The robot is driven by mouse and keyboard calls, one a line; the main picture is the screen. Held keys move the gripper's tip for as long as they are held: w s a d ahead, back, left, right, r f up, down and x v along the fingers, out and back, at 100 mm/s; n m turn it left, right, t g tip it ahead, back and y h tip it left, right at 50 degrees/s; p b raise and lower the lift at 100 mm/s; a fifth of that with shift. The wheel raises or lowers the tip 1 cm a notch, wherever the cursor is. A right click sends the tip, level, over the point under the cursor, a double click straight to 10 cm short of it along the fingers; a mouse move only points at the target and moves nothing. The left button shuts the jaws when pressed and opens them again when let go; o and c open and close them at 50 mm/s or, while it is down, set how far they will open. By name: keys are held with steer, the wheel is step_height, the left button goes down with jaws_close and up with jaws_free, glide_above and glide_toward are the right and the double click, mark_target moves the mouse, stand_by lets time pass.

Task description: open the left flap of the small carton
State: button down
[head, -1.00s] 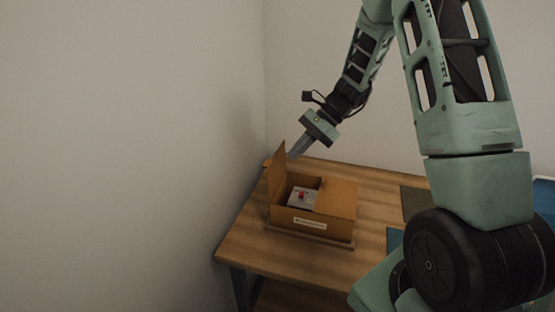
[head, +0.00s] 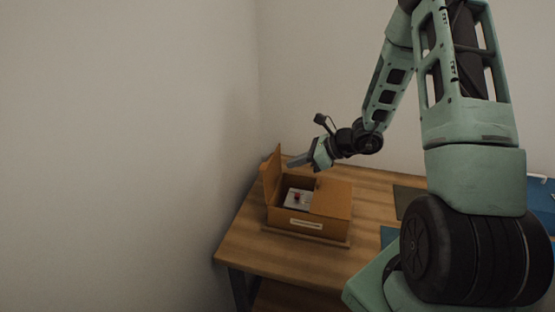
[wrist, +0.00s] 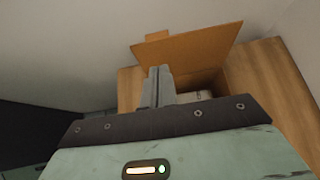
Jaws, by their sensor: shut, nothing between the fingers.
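The small carton (head: 296,224) stands on the wooden table, with a white label on its front. Its left flap (head: 271,172) stands up, tilted a little outward, on the left side. The right flap (head: 332,198) lies flat over the right part of the opening. My gripper (head: 292,163) is shut and empty, pointing left above the back of the carton, near the raised flap. In the wrist view the shut fingers (wrist: 158,86) show in front of the raised flap (wrist: 190,50); I cannot tell whether they touch it.
Inside the carton lies a pale box with a red spot (head: 297,197). The carton sits on a thin board (head: 310,240) on the table (head: 245,245). A wall (head: 130,150) stands close on the left. Dark and blue mats lie at the right.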

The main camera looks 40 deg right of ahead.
mark_target(261, 166)
steer(key=w+a+p, duration=0.1)
steer(key=w, duration=0.1)
steer(key=w+a+f+p, duration=0.1)
steer(key=w+a, duration=0.1)
steer(key=shift+w+a+f, duration=0.1)
steer(key=shift+w+a, duration=0.1)
stand_by(0.3)
steer(key=shift+w+a+r+g+h, duration=0.2)
steer(key=shift+w+a+g+h, duration=0.15)
steer(key=shift+w+a, duration=0.2)
steer(key=w+a+g+h+p, duration=0.1)
steer(key=p, duration=0.1)
steer(key=w+a+g+p, duration=0.1)
steer(key=p, duration=0.1)
steer(key=shift+w+g+h, duration=0.25)
steer(key=shift+w+h, duration=0.1)
steer(key=shift+g+h, duration=0.5)
steer(key=shift+w+a+f+p, duration=0.3)
steer(key=shift+w+a+f, duration=0.35)
steer(key=shift+w, duration=0.25)
steer(key=shift+w+a+f+p, duration=0.3)
steer(key=shift+w+a+f, duration=0.3)
steer(key=shift+w, duration=0.25)
steer(key=shift+a, duration=0.1)
